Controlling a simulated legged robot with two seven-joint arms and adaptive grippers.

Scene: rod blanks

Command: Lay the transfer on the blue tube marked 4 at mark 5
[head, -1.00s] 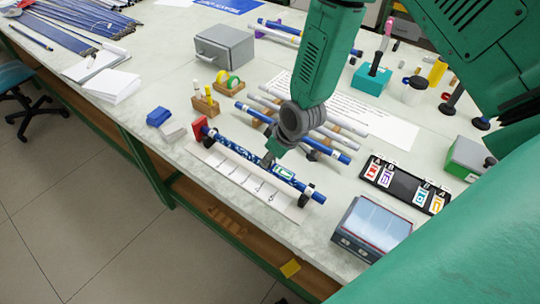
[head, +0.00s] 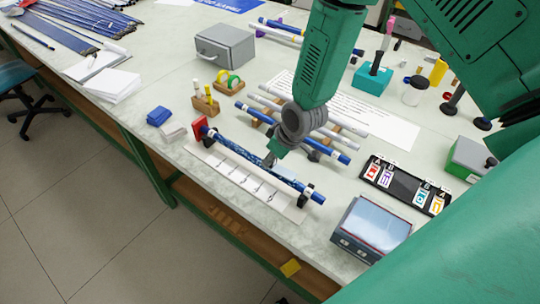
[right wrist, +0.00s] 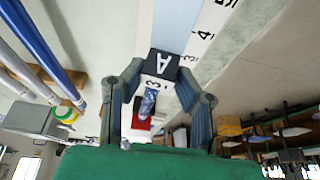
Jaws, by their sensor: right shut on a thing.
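A blue tube (head: 232,148) lies in a holder along the bench's front edge. Its number cannot be read. A white scale strip (head: 238,176) runs along its front side; figures 3, 4 and 5 show on the strip in the right wrist view (right wrist: 205,36). My right gripper (head: 272,158) is over the tube, right of its middle. It is shut on a black tab (right wrist: 164,66) marked A, with a pale blue sheet (right wrist: 175,25) extending from it. The sheet (head: 284,172) lies at or just above the tube; contact cannot be told. My left gripper is out of view.
A red block (head: 200,128) stands at the tube's left end. A black tray (head: 405,186) with several coloured cards lies to the right, near a grey-blue box (head: 370,229). Behind, a rack holds white tubes and another blue tube (head: 330,150).

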